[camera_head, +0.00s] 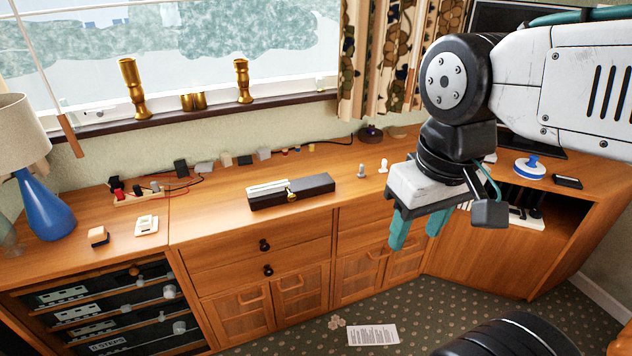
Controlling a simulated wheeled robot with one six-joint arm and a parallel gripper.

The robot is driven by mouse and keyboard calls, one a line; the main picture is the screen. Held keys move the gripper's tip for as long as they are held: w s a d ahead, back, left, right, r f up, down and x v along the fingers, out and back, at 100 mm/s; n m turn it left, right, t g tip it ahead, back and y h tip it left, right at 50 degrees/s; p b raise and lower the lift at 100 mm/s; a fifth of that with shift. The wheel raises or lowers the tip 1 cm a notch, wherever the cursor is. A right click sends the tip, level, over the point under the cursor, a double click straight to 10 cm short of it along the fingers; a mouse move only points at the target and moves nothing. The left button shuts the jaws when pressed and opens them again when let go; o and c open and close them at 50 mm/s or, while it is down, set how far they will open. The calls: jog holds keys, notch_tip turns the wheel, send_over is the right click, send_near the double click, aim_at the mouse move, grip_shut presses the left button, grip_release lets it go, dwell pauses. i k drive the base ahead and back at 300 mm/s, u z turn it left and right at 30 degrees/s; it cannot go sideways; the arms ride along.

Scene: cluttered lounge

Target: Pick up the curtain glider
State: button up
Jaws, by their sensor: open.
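Two small pale pieces stand on the wooden cabinet top, just left of my gripper in the picture. The right one is white with a rounded head and a wider foot, and looks most like the curtain glider (383,166). The left one is a greyish peg-like piece (361,171). They are too small to tell for certain which is the glider. My gripper (418,236) has two teal fingers spread apart and pointing down, with nothing between them. It hangs in front of the cabinet, to the right of both pieces and apart from them.
A long black box (291,191) lies left of the pale pieces. A dark round-based object (371,133) and a cable are behind them. A blue-and-white object (530,168) sits at the right. The cabinet top (215,205) has bare wood left of the box.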

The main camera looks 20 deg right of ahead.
aim_at(383, 169)
jog(key=z, duration=0.4)
jog(key=i, duration=0.55)
jog(key=z, duration=0.8)
jog(key=i, duration=0.95)
jog(key=u, duration=0.05)
